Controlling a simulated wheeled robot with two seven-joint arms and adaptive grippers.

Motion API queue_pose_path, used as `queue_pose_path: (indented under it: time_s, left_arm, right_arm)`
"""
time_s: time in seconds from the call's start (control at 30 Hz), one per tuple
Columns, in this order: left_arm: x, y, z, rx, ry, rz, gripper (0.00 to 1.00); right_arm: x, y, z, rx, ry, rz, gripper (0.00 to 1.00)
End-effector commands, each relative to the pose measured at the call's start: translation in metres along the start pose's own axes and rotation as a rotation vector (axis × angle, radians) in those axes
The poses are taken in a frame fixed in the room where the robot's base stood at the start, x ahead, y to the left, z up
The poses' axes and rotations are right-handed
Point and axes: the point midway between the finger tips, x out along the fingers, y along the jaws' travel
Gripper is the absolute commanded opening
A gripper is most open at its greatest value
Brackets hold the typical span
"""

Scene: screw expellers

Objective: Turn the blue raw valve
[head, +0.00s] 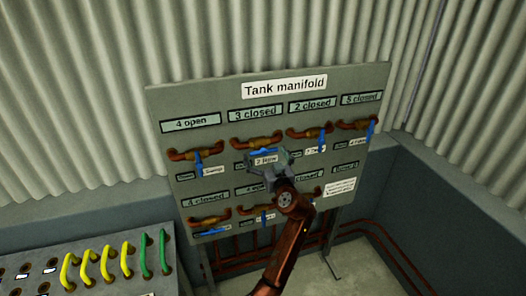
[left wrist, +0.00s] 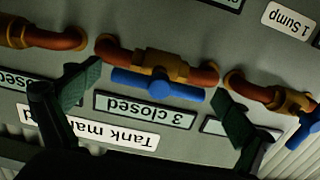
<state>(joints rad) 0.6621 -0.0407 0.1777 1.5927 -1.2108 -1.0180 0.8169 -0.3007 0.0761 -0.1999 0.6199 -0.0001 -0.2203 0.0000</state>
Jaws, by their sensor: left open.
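The raw valve, with its brass body and blue handle (head: 262,151), sits under the "3 closed" sign on the tank manifold panel (head: 160,103). A tag reading "2 Raw" (head: 265,160) is just below it. In the left wrist view, which is upside down, the blue handle (left wrist: 157,84) lies along the copper pipe, roughly level. My left gripper (head: 268,161) is in front of the panel at this valve, partly covering the area below it. Its two dark fingers (left wrist: 157,80) are open, one toward each end of the handle, with nothing held. My right gripper is not in view.
Neighbouring valves with blue handles stand close by: one under "4 open" (head: 198,155) and one under "2 closed" (head: 311,132). A lower row of valves is partly hidden by my arm. A box with yellow and green hoses (head: 105,262) stands at lower left.

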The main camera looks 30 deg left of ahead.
Motion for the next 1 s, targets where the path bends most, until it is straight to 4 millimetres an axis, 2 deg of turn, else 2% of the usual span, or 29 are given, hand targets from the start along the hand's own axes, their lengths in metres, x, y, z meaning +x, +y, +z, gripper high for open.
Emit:
queue_pose_path:
  time_s: [0.13, 0.43, 1.0]
  left_arm:
    - [0.0121, -0.0003, -0.0005, 0.0, 0.0, -0.001, 0.97]
    - [0.0146, 0.0001, 0.0007, 0.0, -0.001, 0.001, 0.97]
    - [0.0143, 0.0005, 0.0006, 0.0, -0.001, 0.001, 0.59]
  right_arm:
    - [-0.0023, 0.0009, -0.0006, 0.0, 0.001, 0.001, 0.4]
    - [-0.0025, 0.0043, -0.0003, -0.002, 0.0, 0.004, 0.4]
    - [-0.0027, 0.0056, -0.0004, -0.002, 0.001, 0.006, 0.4]
